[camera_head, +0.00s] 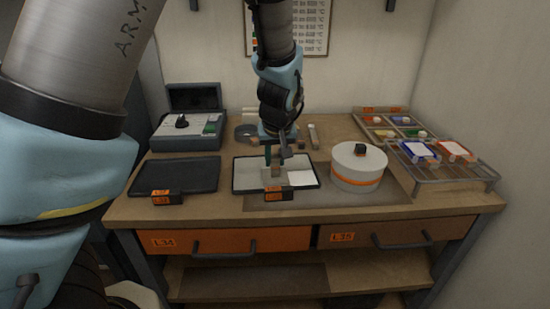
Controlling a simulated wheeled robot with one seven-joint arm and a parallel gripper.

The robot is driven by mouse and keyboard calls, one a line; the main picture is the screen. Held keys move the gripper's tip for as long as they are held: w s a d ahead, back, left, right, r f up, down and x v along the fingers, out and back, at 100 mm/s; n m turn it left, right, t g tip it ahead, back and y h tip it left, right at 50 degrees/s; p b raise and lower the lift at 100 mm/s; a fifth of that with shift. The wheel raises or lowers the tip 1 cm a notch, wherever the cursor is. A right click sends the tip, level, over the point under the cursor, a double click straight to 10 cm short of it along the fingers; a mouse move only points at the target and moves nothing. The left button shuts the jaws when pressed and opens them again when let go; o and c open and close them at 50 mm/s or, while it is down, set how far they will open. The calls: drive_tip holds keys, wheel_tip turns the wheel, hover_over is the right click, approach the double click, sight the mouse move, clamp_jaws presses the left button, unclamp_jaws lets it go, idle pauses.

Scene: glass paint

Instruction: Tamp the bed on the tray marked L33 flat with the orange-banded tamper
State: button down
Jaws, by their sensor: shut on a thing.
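A dark-rimmed tray (236,188) with a pale bed (302,177) stands at the middle of the bench. Its orange front tag is too small to read, so I cannot confirm L33. My gripper (276,158) points down over this tray and is shut on the tamper (271,174), a small greyish block with a brownish upper part. The tamper is upright at the middle of the bed; I cannot tell whether it touches the surface. Its orange band is not clear at this size. The bed looks brighter to the right of the tamper.
A dark tray (195,177) with orange tags lies to the left. A white round container (358,173) with an orange band stands close on the right. A wire rack (453,184) holds blue and orange packs. A grey instrument (184,130) stands at the back left.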

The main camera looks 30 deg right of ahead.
idle(0.3)
drive_tip(key=shift+r+p, duration=1)
drive_tip(key=shift+r, duration=0.1)
drive_tip(key=shift+a, duration=0.1)
drive_tip(key=shift+w+a+b, duration=0.15)
drive_tip(key=shift+w+a, duration=0.2)
drive_tip(key=shift+a, duration=0.6)
drive_tip(key=shift+w+a+b, duration=0.15)
drive_tip(key=shift+w+a, duration=0.25)
drive_tip(key=shift+a, duration=0.5)
drive_tip(key=shift+w+a+b, duration=0.15)
drive_tip(key=shift+w+a, duration=0.2)
drive_tip(key=shift+a, duration=0.6)
drive_tip(key=shift+f, duration=0.1)
drive_tip(key=shift+f+b, duration=0.5)
drive_tip(key=shift+f, duration=0.25)
drive_tip(key=shift+f, duration=0.35)
drive_tip(key=shift+r, duration=0.15)
